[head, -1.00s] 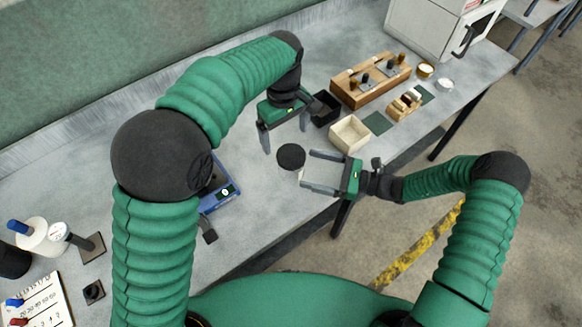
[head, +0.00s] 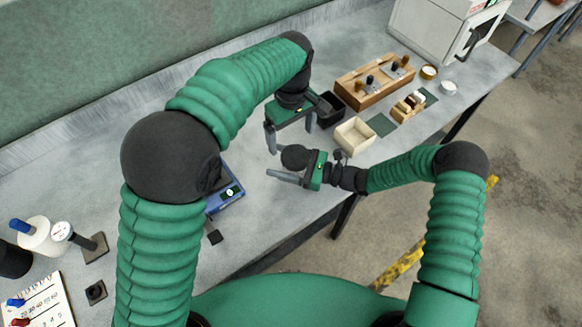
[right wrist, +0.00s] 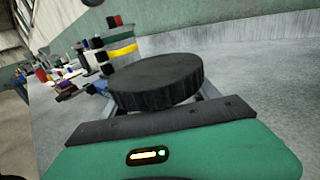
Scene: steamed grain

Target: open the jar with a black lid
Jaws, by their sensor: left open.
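The jar's round black lid (head: 294,157) shows near the front edge of the bench in the head view, and its ribbed side shows in the right wrist view (right wrist: 157,80). The jar body under it is mostly hidden. A firm grip on the jar does not show. My left gripper (head: 290,139) points down, open and empty, just behind the lid.
A black bin (head: 329,108) and a cream box (head: 354,137) stand right of the grippers. A wooden rack (head: 374,84) is behind them. A blue scale (head: 226,193) lies to the left.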

